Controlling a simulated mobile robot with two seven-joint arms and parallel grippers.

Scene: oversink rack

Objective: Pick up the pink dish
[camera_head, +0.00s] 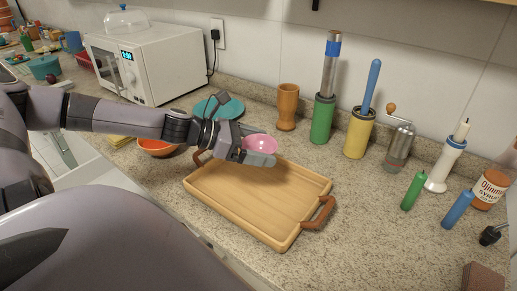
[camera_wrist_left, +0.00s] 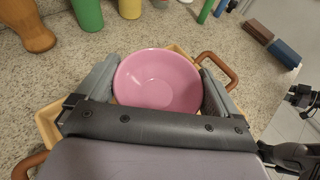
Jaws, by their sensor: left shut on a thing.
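The gripper hides part of the dish in the head view.
The tray has brown handles and is otherwise empty. An orange bowl (camera_head: 157,147) and a teal plate (camera_head: 219,108) are near my left arm. A green cylinder (camera_head: 322,120), yellow cylinder (camera_head: 358,134), grinder (camera_head: 398,146) and bottles stand behind and right. A microwave (camera_head: 155,62) is back left.

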